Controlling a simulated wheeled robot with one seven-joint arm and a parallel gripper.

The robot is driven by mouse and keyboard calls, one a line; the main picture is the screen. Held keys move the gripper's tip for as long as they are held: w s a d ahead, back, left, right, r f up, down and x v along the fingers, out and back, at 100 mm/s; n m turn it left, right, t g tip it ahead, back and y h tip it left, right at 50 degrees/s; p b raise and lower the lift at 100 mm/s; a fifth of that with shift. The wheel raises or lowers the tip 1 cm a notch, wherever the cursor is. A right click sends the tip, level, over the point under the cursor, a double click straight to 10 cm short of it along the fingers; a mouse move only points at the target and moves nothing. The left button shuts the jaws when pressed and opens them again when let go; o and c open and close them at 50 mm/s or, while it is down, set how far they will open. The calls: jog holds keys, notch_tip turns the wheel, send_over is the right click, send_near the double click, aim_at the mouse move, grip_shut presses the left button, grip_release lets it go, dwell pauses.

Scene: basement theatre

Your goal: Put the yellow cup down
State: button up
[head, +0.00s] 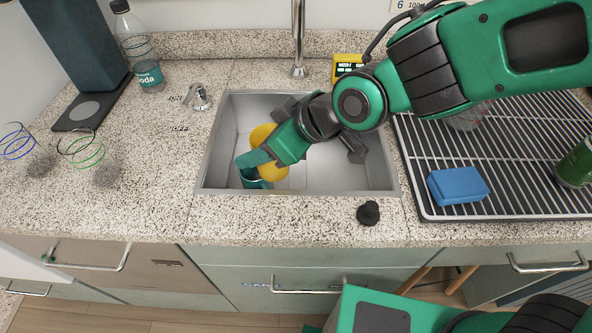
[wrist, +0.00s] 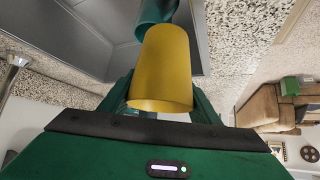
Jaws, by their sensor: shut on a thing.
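The yellow cup (head: 266,141) is in my gripper (head: 262,160), in or just above the left part of the sink (head: 235,109). In the wrist view the yellow cup (wrist: 160,68) lies between the two fingers, and my gripper (wrist: 165,105) is shut on it. A teal cup (head: 252,183) is in the sink beside the yellow cup, partly hidden by my gripper. It also shows in the wrist view (wrist: 153,14), just beyond the far end of the yellow cup. I cannot tell if the yellow cup touches the sink floor or the teal cup.
A drying rack (head: 430,204) at the right holds a blue sponge (head: 457,186) and a green can (head: 576,165). A soda bottle (head: 145,62) and clear glasses stand left. The faucet (head: 298,45) rises behind the sink. The counter left of the sink is partly free.

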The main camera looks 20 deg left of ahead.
jog(key=shift+w+d, duration=0.4)
jog(key=shift+w, duration=0.05)
jog(key=w+f+n, duration=0.1)
jog(key=w+f, duration=0.4)
jog(key=w, duration=0.5)
jog(key=shift+g, duration=0.5)
jog(key=shift+w+d+f, duration=0.15)
jog(key=shift+f, duration=1.65)
jog(key=shift+w+d+f, duration=0.1)
jog(key=shift+d+f, duration=0.1)
jog(key=shift+f, duration=1.6)
jog(key=shift+w+d+f, duration=0.15)
jog(key=shift+f, duration=1.65)
jog(key=shift+f, duration=0.1)
jog(key=o, duration=0.8)
jog(key=shift+o, duration=0.2)
